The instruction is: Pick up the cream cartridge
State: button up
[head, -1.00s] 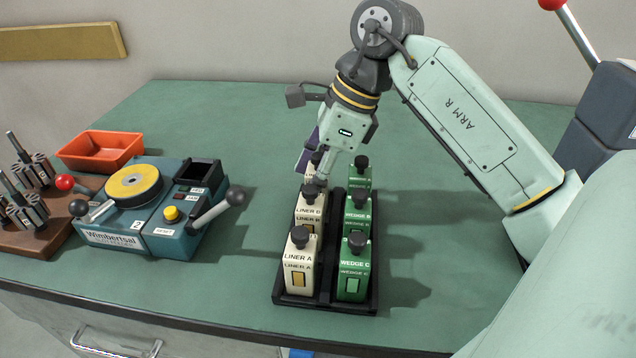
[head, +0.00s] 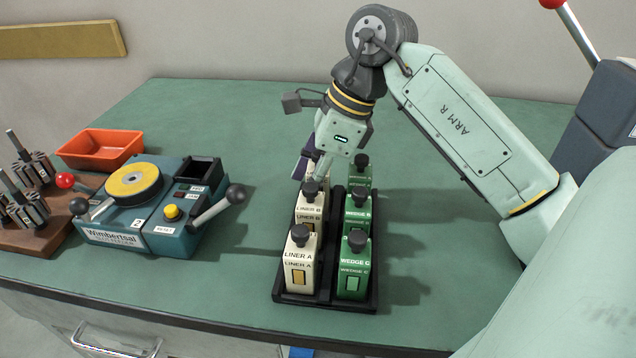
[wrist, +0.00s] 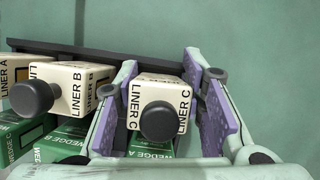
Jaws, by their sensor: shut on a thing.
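The cream LINER C cartridge (wrist: 160,95), with a black knob on top, sits between the purple-padded fingers of my gripper (wrist: 163,105) in the wrist view. My gripper is shut on its sides. In the head view my gripper (head: 318,165) is at the back of the cream row and mostly hides this cartridge. Cream LINER B (head: 309,213) and LINER A (head: 298,272) stand in front of it in the black rack (head: 325,298). LINER B also shows left of my gripper in the wrist view (wrist: 75,78). I cannot tell whether LINER C is raised.
Green WEDGE cartridges (head: 354,275) stand in the rack's right row, close beside the cream ones. A teal winding machine (head: 170,240) with levers, an orange tray (head: 100,150) and a wooden stand (head: 40,235) are at the left. The bench behind the rack is clear.

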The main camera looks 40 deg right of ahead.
aim_at(309, 167)
jog(key=shift+r, duration=0.15)
jog(key=shift+c, duration=0.2)
notch_tip(309, 167, up, 28)
jog(key=p, duration=1.7)
jog(key=shift+p, duration=0.4)
jog(key=shift+f, duration=0.2)
